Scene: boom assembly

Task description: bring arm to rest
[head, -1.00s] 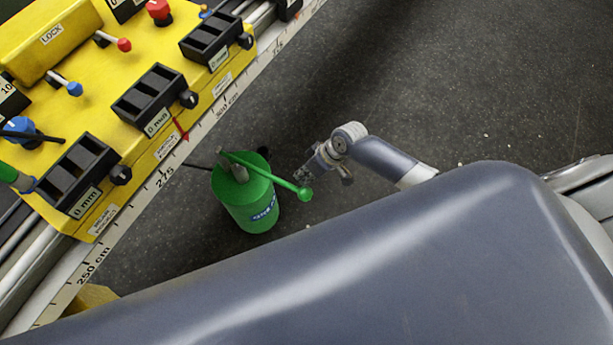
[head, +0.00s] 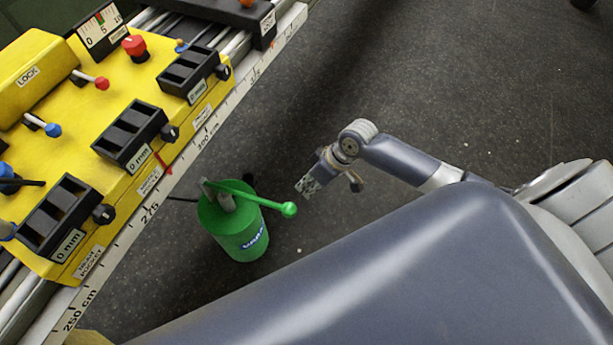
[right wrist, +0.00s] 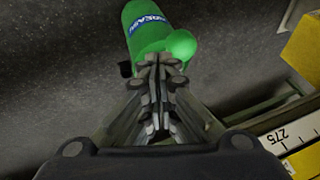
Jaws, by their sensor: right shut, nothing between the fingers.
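My right arm (head: 405,160) reaches in from the right in the head view, bent at the wrist. My right gripper (head: 306,186) is apart from the green pump's lever knob in that view, a little to its right. In the right wrist view my right gripper (right wrist: 162,62) is shut and empty, its fingers together. The green pump (head: 238,228) stands on the floor with its lever (head: 250,196) pointing right. It also shows beyond the fingertips in the right wrist view (right wrist: 143,25). My left gripper is in neither view.
A yellow control bench (head: 90,120) with black display boxes, knobs and levers fills the upper left. A white ruled rail (head: 215,122) runs along its front edge. My own grey body covers the lower right.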

